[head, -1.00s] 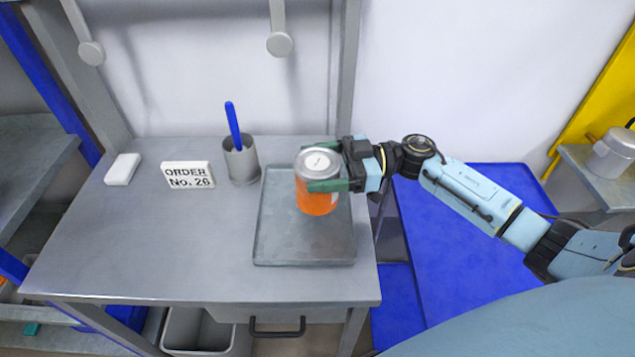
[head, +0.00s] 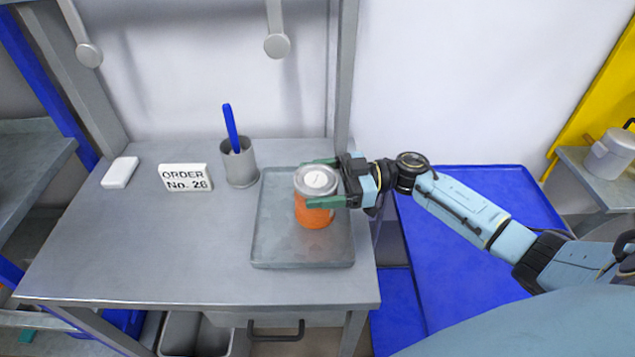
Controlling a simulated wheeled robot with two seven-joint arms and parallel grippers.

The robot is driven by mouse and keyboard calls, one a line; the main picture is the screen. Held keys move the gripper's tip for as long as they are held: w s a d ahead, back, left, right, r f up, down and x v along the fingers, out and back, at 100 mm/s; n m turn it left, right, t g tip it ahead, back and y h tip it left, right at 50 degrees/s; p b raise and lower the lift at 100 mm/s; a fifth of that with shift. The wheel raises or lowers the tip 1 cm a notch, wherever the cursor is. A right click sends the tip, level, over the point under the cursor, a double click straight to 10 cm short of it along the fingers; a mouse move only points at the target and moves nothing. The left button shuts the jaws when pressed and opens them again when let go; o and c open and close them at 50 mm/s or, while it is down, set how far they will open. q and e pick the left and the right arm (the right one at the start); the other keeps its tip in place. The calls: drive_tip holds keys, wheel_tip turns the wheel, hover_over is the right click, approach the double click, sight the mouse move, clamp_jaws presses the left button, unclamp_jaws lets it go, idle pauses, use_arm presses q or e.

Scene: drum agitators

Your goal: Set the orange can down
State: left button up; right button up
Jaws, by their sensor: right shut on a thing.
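The orange can (head: 314,217) has a silver lid with a pale round label and is upright over the grey tray (head: 290,255) on the metal table. My right gripper (head: 322,184) comes in from the right and is shut on the can, with green fingers on its near and far sides. I cannot tell for certain whether the can's base touches the tray. My left gripper is not in view.
A grey cup (head: 240,165) with a blue-handled tool (head: 231,128) stands just left of the tray. An order sign (head: 186,178) and a white block (head: 120,172) are further left. The table's front left is clear.

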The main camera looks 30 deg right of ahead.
drive_tip(key=o, duration=1.4)
drive_tip(key=shift+s+a+f, duration=0.2)
drive_tip(key=shift+s+f, duration=0.05)
drive_tip(key=shift+f, duration=0.5)
drive_tip(key=shift+c, duration=0.2)
drive_tip(key=shift+w+d+r, duration=0.15)
drive_tip(key=shift+r, duration=0.5)
drive_tip(key=v, duration=1.2)
drive_tip(key=shift+r+b, duration=0.35)
drive_tip(key=shift+b, duration=0.05)
drive_tip(key=shift+w, duration=0.1)
